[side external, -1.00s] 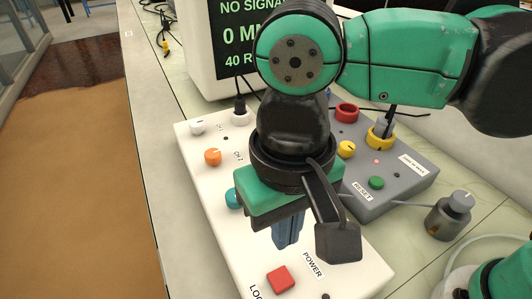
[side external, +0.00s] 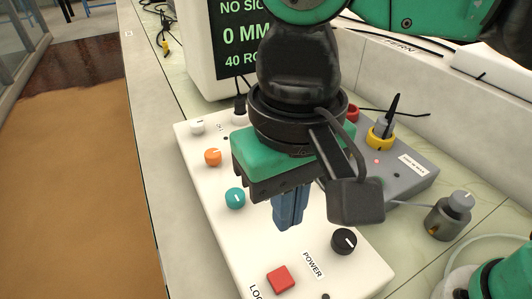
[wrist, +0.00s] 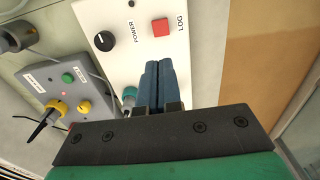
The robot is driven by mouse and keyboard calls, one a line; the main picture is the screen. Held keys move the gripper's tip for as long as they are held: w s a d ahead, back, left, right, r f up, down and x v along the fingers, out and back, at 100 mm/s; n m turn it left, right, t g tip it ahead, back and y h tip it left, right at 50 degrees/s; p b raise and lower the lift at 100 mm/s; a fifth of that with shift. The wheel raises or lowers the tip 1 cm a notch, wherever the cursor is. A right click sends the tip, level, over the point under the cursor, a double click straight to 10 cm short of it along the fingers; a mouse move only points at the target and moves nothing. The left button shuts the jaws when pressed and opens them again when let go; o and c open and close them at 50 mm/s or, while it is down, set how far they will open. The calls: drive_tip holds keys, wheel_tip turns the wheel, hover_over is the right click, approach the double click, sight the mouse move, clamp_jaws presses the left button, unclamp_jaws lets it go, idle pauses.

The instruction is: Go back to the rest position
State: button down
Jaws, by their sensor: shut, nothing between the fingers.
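My gripper (side external: 289,210) is shut and empty, its blue fingers together, pointing down above the white control panel (side external: 232,225). In the wrist view the closed fingers (wrist: 158,84) are over the same white panel (wrist: 128,66). They look apart from the red square button (side external: 281,279) and the black POWER knob (side external: 344,241). The wrist view also shows the red button (wrist: 161,27) and black knob (wrist: 104,41) beyond the fingertips.
A grey box (side external: 405,182) with a yellow-ringed socket stands to the right. A metal cylinder with a grey knob (side external: 449,215) is beside it. A monitor (side external: 200,50) stands behind. Orange (side external: 213,157) and teal (side external: 235,198) knobs rise from the panel's left.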

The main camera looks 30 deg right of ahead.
drive_tip(key=w+d+f+t, duration=0.2)
drive_tip(key=d, duration=0.5)
drive_tip(key=w+d+f+t, duration=0.1)
drive_tip(key=w+d+t, duration=0.1)
drive_tip(key=d, duration=0.6)
drive_tip(key=w+d+f+t, duration=0.2)
drive_tip(key=w+d+t, duration=0.1)
drive_tip(key=d, duration=0.4)
drive_tip(key=shift+w+d+f, duration=0.3)
